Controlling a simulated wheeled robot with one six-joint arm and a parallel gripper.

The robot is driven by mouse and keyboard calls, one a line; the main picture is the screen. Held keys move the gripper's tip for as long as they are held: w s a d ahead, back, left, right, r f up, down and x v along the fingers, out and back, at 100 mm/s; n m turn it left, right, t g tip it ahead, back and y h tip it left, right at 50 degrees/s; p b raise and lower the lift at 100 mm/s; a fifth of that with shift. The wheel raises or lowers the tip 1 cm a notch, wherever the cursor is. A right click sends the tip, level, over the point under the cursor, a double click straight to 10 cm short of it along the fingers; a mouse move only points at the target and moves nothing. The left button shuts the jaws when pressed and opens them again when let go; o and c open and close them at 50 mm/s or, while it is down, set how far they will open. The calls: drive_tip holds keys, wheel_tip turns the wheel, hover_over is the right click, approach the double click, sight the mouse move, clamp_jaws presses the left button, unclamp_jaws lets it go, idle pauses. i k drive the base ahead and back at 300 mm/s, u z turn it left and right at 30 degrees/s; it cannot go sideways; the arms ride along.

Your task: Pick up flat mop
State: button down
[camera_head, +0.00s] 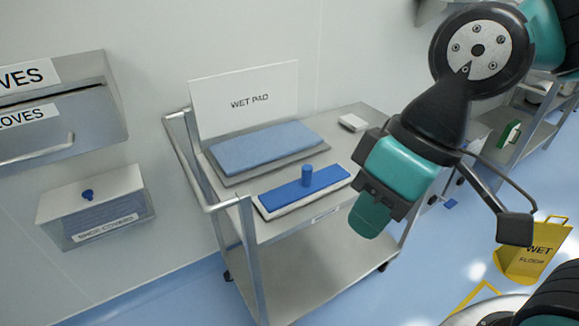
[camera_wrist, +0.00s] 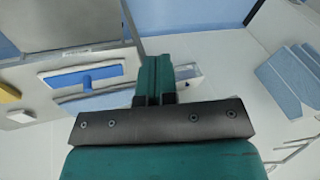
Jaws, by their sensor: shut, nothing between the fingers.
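The flat mop (camera_head: 275,199) lies on the front of the steel cart's top. It has a blue plate with an upright blue post, over a white pad. In the wrist view the flat mop (camera_wrist: 105,73) shows upper left, beside the fingers. My gripper (camera_head: 367,222) hangs to the right of the mop in the head view, apart from it, pointing down. Its teal fingers are shut and empty. The closed fingers (camera_wrist: 152,65) also show in the wrist view. The mop's blue post looks unobstructed in both views.
The cart (camera_head: 270,226) has a rail on its left side. A blue pad stack (camera_head: 263,150) lies behind the mop, before a WET PAD sign (camera_head: 246,100). A small white block (camera_head: 353,122) sits back right. A yellow wet floor sign (camera_head: 535,252) stands on the floor at right.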

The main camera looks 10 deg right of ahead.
sight(273, 204)
drive_tip(key=k, duration=1.25)
drive_tip(key=u, duration=0.75)
drive_tip(key=i, duration=1.15)
drive_tip(key=z, duration=0.5)
drive_tip(key=i, duration=0.8)
drive_tip(key=z, duration=0.75)
